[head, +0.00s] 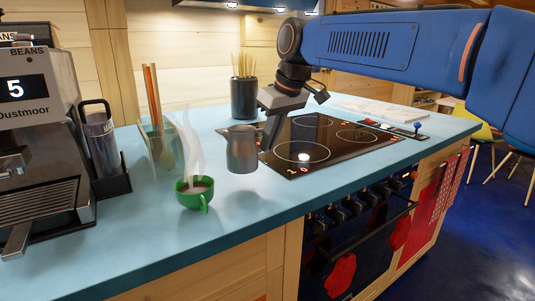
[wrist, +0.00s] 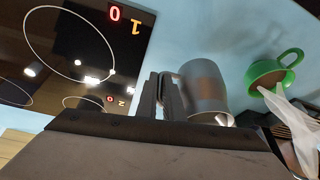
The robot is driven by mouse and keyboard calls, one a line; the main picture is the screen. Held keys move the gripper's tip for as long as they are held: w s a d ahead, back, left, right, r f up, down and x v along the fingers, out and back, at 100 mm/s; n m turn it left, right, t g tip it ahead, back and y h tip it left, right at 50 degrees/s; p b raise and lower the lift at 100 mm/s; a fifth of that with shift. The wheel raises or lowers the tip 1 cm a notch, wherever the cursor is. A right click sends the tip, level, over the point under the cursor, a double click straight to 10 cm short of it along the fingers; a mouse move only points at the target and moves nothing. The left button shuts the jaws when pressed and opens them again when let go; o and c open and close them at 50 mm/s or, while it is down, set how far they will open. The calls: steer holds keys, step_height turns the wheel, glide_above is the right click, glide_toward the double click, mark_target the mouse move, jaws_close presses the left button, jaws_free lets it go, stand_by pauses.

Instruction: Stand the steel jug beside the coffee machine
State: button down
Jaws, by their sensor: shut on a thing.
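The steel jug (head: 242,150) is grey, upright, and hangs a little above the blue counter, with a soft shadow below it. My gripper (head: 268,128) is shut on the jug at its right side, by the handle as far as I can tell. In the wrist view the two fingers (wrist: 165,95) are close together against the jug (wrist: 205,88). The coffee machine (head: 40,165), with a "5" display and the word Dustmoor, stands at the far left, well apart from the jug.
A steaming green mug (head: 195,190) stands between jug and machine. A dark caddy with a container (head: 103,145) sits beside the machine. A clear stand (head: 160,145) and a black pot of sticks (head: 244,98) are behind. The hob (head: 330,140) is right. The front counter (head: 120,230) is bare.

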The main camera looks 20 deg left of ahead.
steer(key=shift+f, duration=1.85)
steer(key=shift+f, duration=0.1)
steer(key=c, duration=1.9)
jaws_free()
steer(key=v, duration=1.2)
